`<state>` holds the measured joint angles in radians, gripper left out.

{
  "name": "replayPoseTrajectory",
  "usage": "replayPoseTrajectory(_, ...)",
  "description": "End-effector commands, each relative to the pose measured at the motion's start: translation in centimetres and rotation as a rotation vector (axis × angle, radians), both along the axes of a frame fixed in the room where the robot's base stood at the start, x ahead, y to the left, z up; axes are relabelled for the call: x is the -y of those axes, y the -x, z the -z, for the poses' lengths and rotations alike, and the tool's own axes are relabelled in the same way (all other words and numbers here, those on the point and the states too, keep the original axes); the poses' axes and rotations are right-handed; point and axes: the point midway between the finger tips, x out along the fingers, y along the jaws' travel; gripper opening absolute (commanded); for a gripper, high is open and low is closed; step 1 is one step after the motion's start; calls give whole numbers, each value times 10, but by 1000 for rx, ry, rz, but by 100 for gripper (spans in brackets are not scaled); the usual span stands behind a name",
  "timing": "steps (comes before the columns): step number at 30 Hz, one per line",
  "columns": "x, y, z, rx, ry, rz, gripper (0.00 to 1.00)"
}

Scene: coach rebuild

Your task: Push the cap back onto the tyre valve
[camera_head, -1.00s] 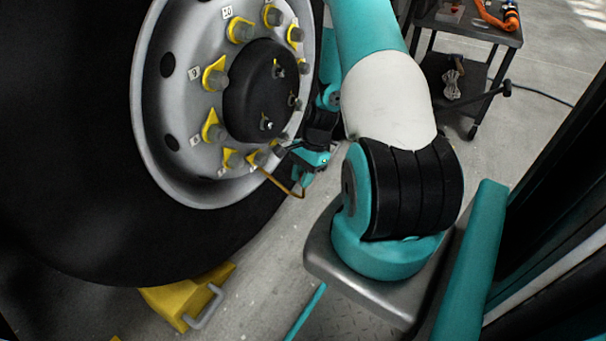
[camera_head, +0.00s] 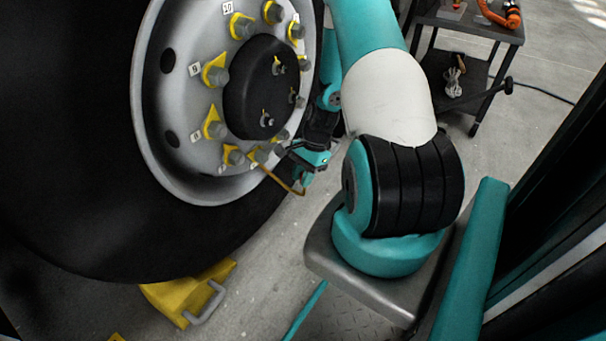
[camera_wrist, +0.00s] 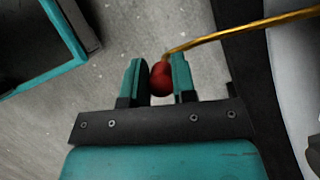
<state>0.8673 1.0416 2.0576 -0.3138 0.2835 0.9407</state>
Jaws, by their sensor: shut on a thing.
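The red cap (camera_wrist: 161,79) sits between the two fingers of my gripper (camera_wrist: 159,80) in the wrist view. The fingers are shut on it. The brass tyre valve (camera_wrist: 240,29) comes in from the right, and its bent end meets the top of the cap in the picture. I cannot tell whether the cap is seated on it or only close. In the head view the valve (camera_head: 281,183) curves out from the wheel rim, just below my gripper (camera_head: 296,157). The cap cannot be made out there.
The wheel (camera_head: 178,110) has a black hub and several nuts with yellow pointers. A yellow chock (camera_head: 170,298) lies under the tyre (camera_head: 85,225). A dark cart (camera_head: 470,28) with tools stands at the back right. Open grey floor lies between.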

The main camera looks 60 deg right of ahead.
Motion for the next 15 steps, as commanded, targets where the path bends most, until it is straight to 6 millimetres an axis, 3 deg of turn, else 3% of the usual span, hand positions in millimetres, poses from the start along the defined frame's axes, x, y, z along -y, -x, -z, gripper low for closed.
replayPoseTrajectory(15,0,0,14,-1,0,0,0)
